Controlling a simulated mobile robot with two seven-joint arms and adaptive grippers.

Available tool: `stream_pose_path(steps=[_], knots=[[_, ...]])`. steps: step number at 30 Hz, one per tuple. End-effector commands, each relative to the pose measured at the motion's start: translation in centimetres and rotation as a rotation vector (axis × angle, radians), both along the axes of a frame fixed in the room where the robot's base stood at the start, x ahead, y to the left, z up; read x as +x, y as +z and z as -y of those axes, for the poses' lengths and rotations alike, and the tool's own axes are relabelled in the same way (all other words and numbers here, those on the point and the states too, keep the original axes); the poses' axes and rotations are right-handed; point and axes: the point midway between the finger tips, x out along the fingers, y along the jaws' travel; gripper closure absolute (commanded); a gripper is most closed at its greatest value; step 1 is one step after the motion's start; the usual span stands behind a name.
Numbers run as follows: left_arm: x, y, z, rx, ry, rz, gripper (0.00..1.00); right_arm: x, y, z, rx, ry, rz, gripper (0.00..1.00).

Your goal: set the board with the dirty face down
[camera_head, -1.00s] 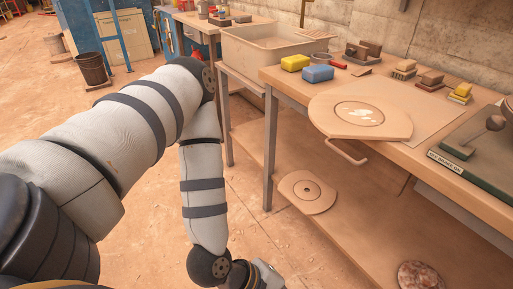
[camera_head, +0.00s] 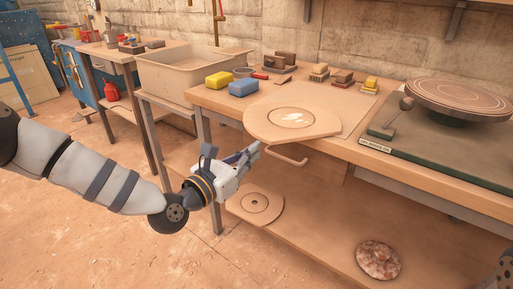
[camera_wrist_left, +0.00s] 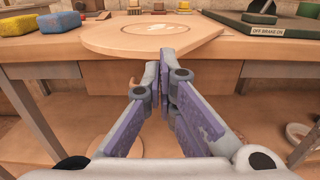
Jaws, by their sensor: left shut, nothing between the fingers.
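The board (camera_head: 265,126) is a round tan plate with one straight-cut side. It lies flat on the bench, overhanging the front edge, with whitish smears in the circle on its upward face. It also shows in the left wrist view (camera_wrist_left: 120,38). My left gripper (camera_head: 256,148) is shut and empty, in front of the bench just below the board's overhanging edge. In the left wrist view its fingertips (camera_wrist_left: 164,66) meet below and in front of the board, apart from it as far as I can tell. My right gripper is not in view.
A yellow sponge (camera_head: 219,80) and a blue sponge (camera_head: 243,88) lie left of the board. A wheel (camera_head: 460,98) on a green base stands at right. The lower shelf (camera_head: 315,240) holds another plate (camera_head: 256,203) and a speckled disc (camera_head: 378,260). A curved handle (camera_head: 290,161) sticks out under the bench top.

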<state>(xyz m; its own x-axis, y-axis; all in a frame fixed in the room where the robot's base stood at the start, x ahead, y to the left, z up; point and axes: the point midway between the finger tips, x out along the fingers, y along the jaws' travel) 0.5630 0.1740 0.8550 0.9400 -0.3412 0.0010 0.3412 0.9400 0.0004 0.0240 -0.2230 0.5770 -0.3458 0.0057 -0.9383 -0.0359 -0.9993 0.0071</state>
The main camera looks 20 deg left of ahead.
Motion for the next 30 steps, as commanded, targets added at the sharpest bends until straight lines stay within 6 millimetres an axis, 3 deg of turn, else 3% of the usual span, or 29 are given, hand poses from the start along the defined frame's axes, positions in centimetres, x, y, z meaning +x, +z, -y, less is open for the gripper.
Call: stream_pose_path(steps=[6,18,20,25,30], knots=[[2.3,0.1,0.8,0.000,0.000,0.001,1.00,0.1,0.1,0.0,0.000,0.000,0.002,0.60],[2.7,-0.1,1.0,0.000,0.000,-0.002,1.00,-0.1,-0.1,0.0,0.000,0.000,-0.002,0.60],[3.2,-0.6,1.2,0.000,0.000,-0.006,1.00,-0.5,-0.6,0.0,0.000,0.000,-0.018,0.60],[6.9,-1.7,2.4,0.000,0.002,-0.014,1.00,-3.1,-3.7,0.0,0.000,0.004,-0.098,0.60],[10.1,-1.3,3.6,0.002,0.000,-0.010,1.00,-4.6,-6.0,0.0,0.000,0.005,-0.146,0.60]])
